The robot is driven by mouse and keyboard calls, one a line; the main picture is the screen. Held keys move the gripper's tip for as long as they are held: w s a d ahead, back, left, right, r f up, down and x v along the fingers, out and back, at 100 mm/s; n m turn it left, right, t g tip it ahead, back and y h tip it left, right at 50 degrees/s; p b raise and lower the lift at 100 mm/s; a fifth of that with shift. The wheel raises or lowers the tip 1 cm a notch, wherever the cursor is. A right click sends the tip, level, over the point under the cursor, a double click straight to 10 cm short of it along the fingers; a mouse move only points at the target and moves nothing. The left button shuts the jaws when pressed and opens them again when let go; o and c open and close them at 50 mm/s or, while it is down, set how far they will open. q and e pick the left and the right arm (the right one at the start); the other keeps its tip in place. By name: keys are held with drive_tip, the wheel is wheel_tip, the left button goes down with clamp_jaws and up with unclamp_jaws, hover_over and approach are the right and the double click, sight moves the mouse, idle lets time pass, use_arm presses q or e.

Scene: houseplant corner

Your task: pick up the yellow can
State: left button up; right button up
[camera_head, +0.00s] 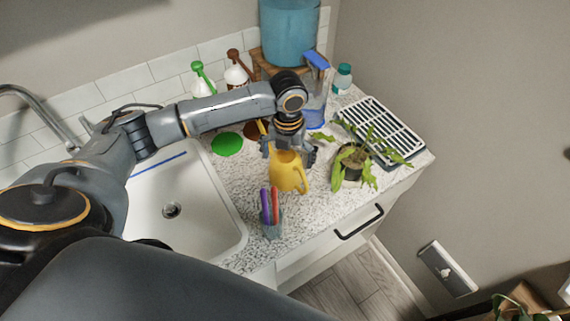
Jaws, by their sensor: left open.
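The yellow can (286,176), a small watering can with a handle on its right, stands on the speckled countertop. My left gripper (287,152) comes down from above at the can's top, with its fingers apart, one on each side of the upper part. I cannot tell whether the fingers touch it. The gripper hides part of the can's top. My right gripper is not in view.
A cup of pens (272,222) stands in front of the can. A potted plant (350,163) is close on the right, with a drying rack (375,128) behind. A sink (190,215) lies left. Bottles (202,82) and a blue container (288,32) stand behind.

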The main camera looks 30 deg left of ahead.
sight(281, 158)
use_arm(q)
wheel_tip(281, 158, down, 4)
drive_tip(key=shift+a+f+p, duration=0.1)
drive_tip(key=shift+a+p, duration=0.05)
drive_tip(key=shift+p, duration=0.9)
drive_tip(key=shift+f, duration=0.65)
drive_tip(key=c, duration=0.9)
drive_tip(key=shift+c, duration=0.7)
